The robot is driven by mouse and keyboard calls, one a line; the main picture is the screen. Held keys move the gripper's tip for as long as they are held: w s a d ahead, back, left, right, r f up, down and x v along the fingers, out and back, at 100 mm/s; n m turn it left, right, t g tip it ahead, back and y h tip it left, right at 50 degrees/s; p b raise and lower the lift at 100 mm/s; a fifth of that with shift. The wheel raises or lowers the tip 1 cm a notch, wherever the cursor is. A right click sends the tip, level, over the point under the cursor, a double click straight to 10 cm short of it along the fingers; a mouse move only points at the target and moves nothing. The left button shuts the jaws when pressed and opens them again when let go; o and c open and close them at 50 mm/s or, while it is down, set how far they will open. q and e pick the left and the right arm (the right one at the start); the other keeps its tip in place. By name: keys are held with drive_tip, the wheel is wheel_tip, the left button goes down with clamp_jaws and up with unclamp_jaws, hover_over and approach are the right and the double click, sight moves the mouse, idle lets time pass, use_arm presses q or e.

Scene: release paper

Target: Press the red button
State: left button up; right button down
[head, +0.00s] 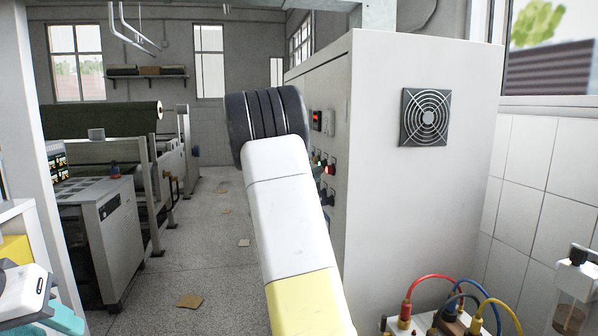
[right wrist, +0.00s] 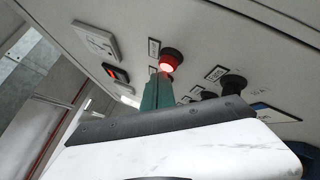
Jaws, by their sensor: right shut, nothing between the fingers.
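The red button (right wrist: 171,59) glows on the side panel of the tall grey cabinet (head: 420,200). It has a dark collar. My right gripper (right wrist: 160,78) is shut and empty, its dark green fingertips right beside the button in the right wrist view. I cannot tell whether they touch it. In the head view my right arm reaches up to the panel and hides much of the gripper and part of the controls.
A black knob (right wrist: 233,83) and a red-lit display (right wrist: 115,73) sit near the button. A vent fan (head: 426,117) is on the cabinet's front face. Coloured cables (head: 455,300) stand at the lower right.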

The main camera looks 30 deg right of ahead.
drive_tip(key=shift+s+d, duration=0.15)
drive_tip(key=shift+d, duration=0.35)
idle(0.5)
idle(0.3)
drive_tip(key=shift+w+a, duration=0.2)
drive_tip(key=shift+a, duration=0.65)
drive_tip(key=shift+a, duration=0.1)
drive_tip(key=a, duration=0.2)
drive_tip(key=w+a, duration=0.1)
drive_tip(key=a, duration=0.1)
drive_tip(key=shift+w+a, duration=0.1)
drive_tip(key=shift+a, duration=0.25)
idle(0.4)
